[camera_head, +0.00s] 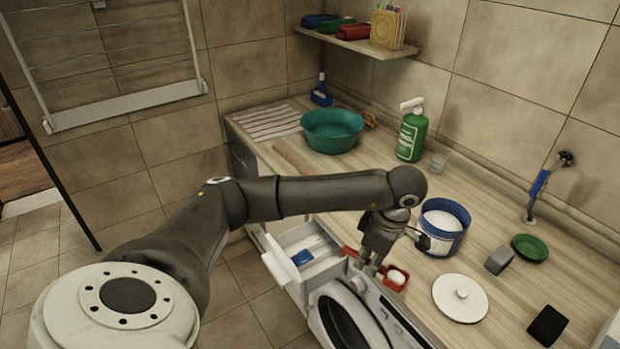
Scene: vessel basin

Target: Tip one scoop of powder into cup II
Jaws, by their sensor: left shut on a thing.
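My left gripper (369,263) points down over the front edge of the counter, left of the powder tub. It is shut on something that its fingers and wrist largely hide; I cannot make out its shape. A red tray-like part (392,284) shows on both sides of the fingers, just above the washing machine, with a white rounded patch (397,276) in its right part. No cup marking is readable. The blue-and-white tub (446,239) stands open on the counter with white powder (443,219) inside. My right gripper is out of view.
A white round lid (460,297), a grey block (499,260), a green dish (530,247) and a dark block (547,325) lie right of the tub. A green bottle (411,136), glass (438,163) and teal basin (332,130) stand behind. An open drawer (313,252) juts out left.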

